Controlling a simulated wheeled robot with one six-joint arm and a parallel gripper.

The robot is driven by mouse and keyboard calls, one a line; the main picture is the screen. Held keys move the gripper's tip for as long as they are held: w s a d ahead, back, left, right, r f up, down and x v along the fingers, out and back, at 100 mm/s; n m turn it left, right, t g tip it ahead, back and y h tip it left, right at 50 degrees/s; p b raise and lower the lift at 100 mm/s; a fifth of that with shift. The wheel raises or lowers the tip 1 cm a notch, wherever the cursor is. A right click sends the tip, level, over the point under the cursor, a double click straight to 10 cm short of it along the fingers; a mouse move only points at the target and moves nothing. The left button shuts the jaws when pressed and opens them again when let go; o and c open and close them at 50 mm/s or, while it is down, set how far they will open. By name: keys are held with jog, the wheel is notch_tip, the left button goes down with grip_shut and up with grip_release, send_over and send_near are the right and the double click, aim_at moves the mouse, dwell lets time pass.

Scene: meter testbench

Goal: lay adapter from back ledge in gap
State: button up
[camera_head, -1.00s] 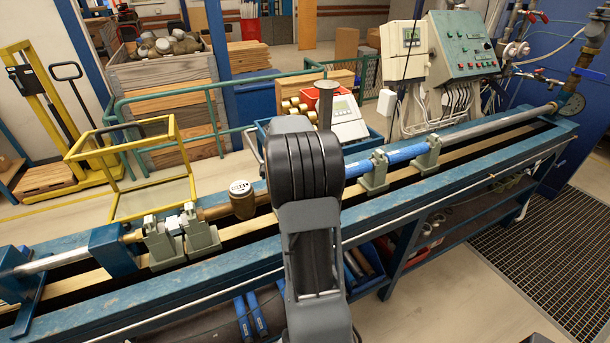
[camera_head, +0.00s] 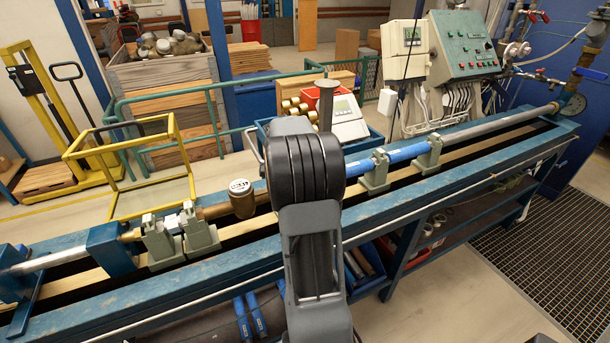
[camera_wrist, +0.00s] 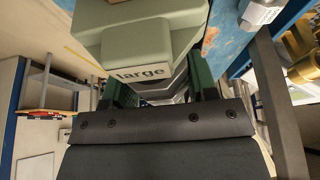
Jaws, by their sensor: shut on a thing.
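In the wrist view my gripper (camera_wrist: 160,92) has dark green fingers closed on a pale grey-green block (camera_wrist: 150,38) with a white label reading "large". I take this block to be the adapter. Its lower part lies between the fingers and is partly hidden. In the head view my arm's dark joint hides the gripper and the block. The pipe line on the blue bench (camera_head: 235,262) shows a brass meter (camera_head: 241,200) left of my arm and a blue pipe (camera_head: 405,153) right of it. The stretch between them, where a gap could be, is hidden behind my arm.
Grey-green supports hold the line at left (camera_head: 163,246) and under the blue pipe (camera_head: 375,173). A red bin with brass fittings (camera_head: 295,106) and a white meter box (camera_head: 345,112) stand behind the bench. A yellow frame (camera_head: 118,150) stands behind at left.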

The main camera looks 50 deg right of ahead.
jog(key=shift+f, duration=0.1)
jog(key=shift+f+b, duration=1.25)
jog(key=shift+f, duration=0.05)
jog(key=shift+s+a+f, duration=0.1)
jog(key=shift+f, duration=0.2)
jog(key=shift+r, duration=0.2)
dwell(0.3)
jog(key=shift+r, duration=0.65)
jog(key=shift+r+p, duration=0.7)
jog(key=shift+r, duration=0.25)
jog(key=shift+r, duration=0.15)
jog(key=shift+f+b, duration=0.45)
jog(key=shift+b, duration=0.2)
